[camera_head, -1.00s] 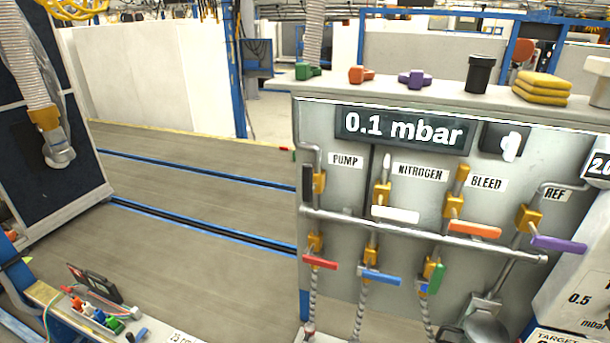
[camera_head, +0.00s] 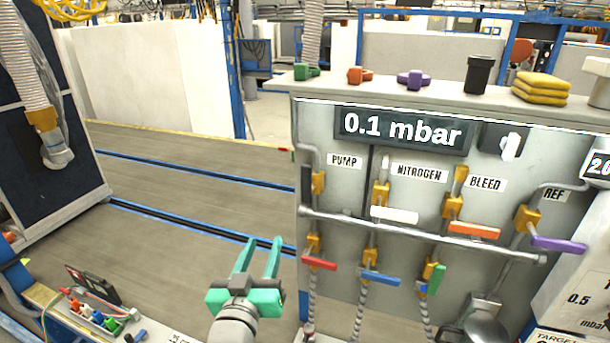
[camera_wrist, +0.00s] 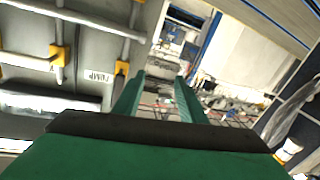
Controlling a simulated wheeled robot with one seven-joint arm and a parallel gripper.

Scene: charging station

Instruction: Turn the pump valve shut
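The pump valve (camera_head: 318,182) is a yellow body on a vertical pipe at the panel's left edge, left of the PUMP label (camera_head: 344,160). Its handle is hard to make out in the head view. In the wrist view, the yellow valve body (camera_wrist: 122,68) sits beside the label, with a dark handle-like part (camera_wrist: 117,90) next to it. My green gripper (camera_head: 262,241) is low and left of the panel, below the pump valve and apart from it. Its two fingers point up, spread with empty space between them. In the wrist view, my gripper (camera_wrist: 160,78) also shows open.
Other valves with white (camera_head: 395,214), orange (camera_head: 473,231), purple (camera_head: 557,244), red (camera_head: 319,263) and blue (camera_head: 381,279) handles crowd the panel. A horizontal pipe (camera_head: 420,236) crosses it. The display (camera_head: 402,130) reads 0.1 mbar. Floor left of the panel is open.

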